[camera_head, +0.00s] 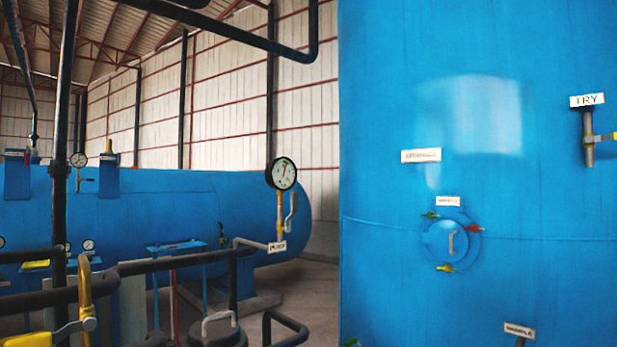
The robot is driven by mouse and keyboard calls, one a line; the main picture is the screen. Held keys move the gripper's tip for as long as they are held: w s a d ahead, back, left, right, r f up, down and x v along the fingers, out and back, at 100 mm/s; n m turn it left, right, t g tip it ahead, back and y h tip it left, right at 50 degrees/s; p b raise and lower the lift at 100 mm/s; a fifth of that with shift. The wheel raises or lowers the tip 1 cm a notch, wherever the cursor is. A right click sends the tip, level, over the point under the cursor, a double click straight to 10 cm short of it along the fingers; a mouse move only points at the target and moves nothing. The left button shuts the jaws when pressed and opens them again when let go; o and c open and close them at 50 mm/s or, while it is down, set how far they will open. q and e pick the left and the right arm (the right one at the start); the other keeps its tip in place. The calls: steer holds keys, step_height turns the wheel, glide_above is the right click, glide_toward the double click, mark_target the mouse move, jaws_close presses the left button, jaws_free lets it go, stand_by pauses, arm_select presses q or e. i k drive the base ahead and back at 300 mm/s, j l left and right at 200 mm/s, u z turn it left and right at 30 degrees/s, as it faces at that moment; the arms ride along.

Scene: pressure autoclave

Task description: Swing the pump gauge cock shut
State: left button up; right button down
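The pump gauge (282,173) is a round white dial with a black rim, left of the large blue vessel. It stands on a short brass stem (280,216). A grey cock handle (291,212) stands roughly upright just right of the stem. A small white label (277,247), which seems to read PUMP, sits below at the end of a thin grey pipe (250,242). Neither of my grippers shows in this view, and nothing touches the gauge or the handle.
The large blue vessel (480,130) fills the right side, with a round hatch (450,243) and a TRY fitting (587,135). A long blue horizontal tank (190,200) lies behind. Dark pipes (130,268) cross the lower left. A brass bent pipe (84,285) stands in front.

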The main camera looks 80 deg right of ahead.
mark_target(293, 195)
steer(key=z, duration=2.4)
